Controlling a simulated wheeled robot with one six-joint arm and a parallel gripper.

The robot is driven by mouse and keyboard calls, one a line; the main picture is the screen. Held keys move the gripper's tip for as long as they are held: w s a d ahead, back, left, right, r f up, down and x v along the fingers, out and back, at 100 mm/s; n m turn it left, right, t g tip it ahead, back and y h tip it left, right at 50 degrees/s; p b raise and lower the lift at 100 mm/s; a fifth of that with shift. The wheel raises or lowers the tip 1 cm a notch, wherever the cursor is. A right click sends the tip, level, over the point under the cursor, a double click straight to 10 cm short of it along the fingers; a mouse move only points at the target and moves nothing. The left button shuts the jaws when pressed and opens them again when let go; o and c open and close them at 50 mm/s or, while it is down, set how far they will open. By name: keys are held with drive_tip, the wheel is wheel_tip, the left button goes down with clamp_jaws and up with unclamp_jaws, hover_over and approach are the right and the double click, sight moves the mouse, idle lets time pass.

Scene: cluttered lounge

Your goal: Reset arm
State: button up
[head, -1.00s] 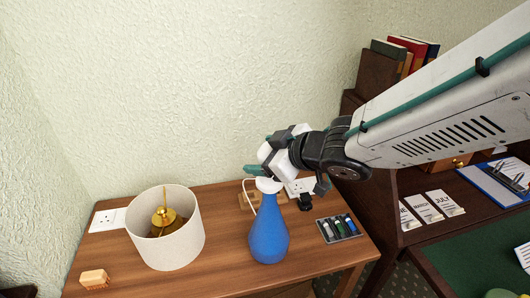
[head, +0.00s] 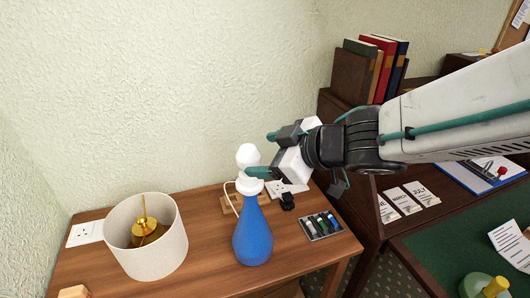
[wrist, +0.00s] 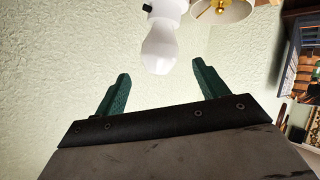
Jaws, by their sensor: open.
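My gripper (head: 264,154) is above the wooden side table, near the top of a blue lamp base (head: 253,236). A white bulb (head: 248,156) stands upright on the white neck of this base. In the wrist view my gripper (wrist: 160,85) has its two green fingers wide apart with nothing between them. The bulb shows beyond the fingertips in the wrist view (wrist: 160,42), apart from them.
A cream lampshade with a brass fitting (head: 146,242) lies on the table (head: 205,262) at left. A tray of small bottles (head: 320,226), sockets and a wooden block are also there. Books (head: 375,65) stand on the dark desk at right.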

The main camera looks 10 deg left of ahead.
drive_tip(key=shift+w+d+f, duration=0.1)
drive_tip(key=shift+w, duration=0.05)
drive_tip(key=w+d+f+m+t+h, duration=0.15)
drive_tip(key=d+m+h, duration=0.3)
drive_tip(key=d, duration=0.55)
drive_tip(key=w+d+f+m+t+h, duration=0.1)
drive_tip(key=d+f+m+h, duration=0.15)
drive_tip(key=d+h, duration=0.45)
drive_tip(key=s+d+r+m+g, duration=0.2)
drive_tip(key=s+d+m, duration=0.3)
drive_tip(key=s+d, duration=0.4)
drive_tip(key=s+d+r+m+g, duration=0.2)
drive_tip(key=s+d+m+g, duration=0.2)
drive_tip(key=s+d, duration=0.5)
drive_tip(key=shift+s+d+m+g+y, duration=0.35)
drive_tip(key=shift+s+m, duration=0.15)
drive_tip(key=shift+s, duration=0.25)
